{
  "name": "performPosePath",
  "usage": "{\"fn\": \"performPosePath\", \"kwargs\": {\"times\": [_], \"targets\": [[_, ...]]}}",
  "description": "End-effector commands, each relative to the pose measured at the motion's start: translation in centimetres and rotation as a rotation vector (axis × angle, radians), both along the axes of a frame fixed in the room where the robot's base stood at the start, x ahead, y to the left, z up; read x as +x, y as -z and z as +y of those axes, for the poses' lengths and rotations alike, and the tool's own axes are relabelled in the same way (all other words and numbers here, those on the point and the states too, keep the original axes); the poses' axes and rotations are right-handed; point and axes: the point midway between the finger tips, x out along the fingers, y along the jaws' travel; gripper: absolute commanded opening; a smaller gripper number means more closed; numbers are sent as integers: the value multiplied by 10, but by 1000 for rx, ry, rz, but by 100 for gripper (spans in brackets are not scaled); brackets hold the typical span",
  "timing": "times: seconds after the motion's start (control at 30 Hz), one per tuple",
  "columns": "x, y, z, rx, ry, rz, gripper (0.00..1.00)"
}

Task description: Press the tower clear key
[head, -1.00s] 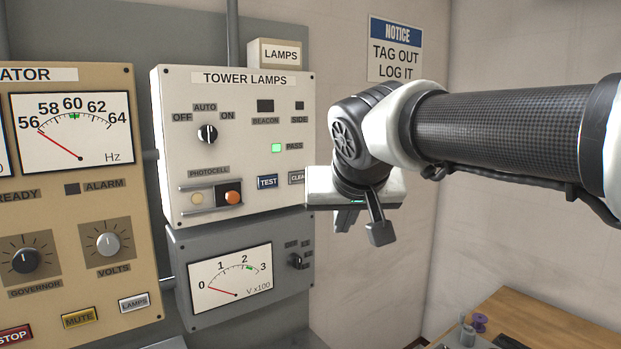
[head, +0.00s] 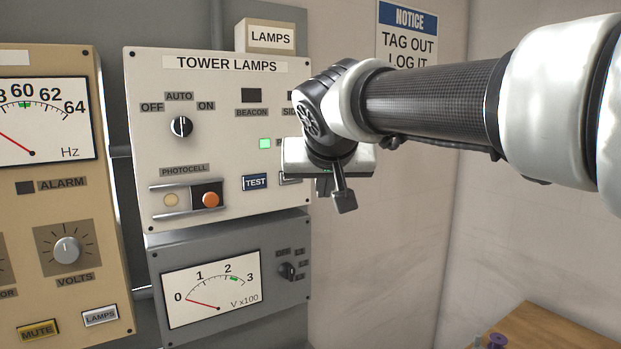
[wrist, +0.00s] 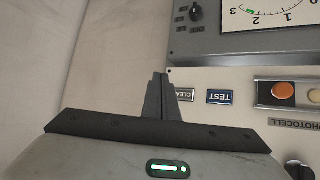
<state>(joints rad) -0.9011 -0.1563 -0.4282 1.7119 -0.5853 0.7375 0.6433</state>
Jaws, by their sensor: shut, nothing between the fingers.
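The white tower lamps panel (head: 150,90) is on the wall left of centre in the head view. The clear key is mostly hidden behind my gripper there, with only its left edge (head: 287,178) showing. In the wrist view, upside down, the clear key (wrist: 184,94) shows its left part beside the fingers, partly covered by them. My gripper (wrist: 160,78) is shut and empty, with its fingertips at the clear key's edge in the wrist view. I cannot tell whether they touch it. The head view also shows my gripper (head: 342,205) in front of the panel's right edge.
The blue test key (head: 255,182) is just left of the clear key. The photocell slider (head: 190,196) with an orange knob is farther left. The green pass lamp (head: 265,144) is lit. A grey voltmeter panel (head: 290,315) is below.

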Motion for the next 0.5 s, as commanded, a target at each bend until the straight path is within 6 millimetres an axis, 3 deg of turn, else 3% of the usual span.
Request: {"fn": "performPosePath", "kwargs": {"times": [0.17, 0.5], "targets": [[7, -3, 6, -1, -1, 1, 0], [46, -5, 32, -3, -1, 3, 0]]}}
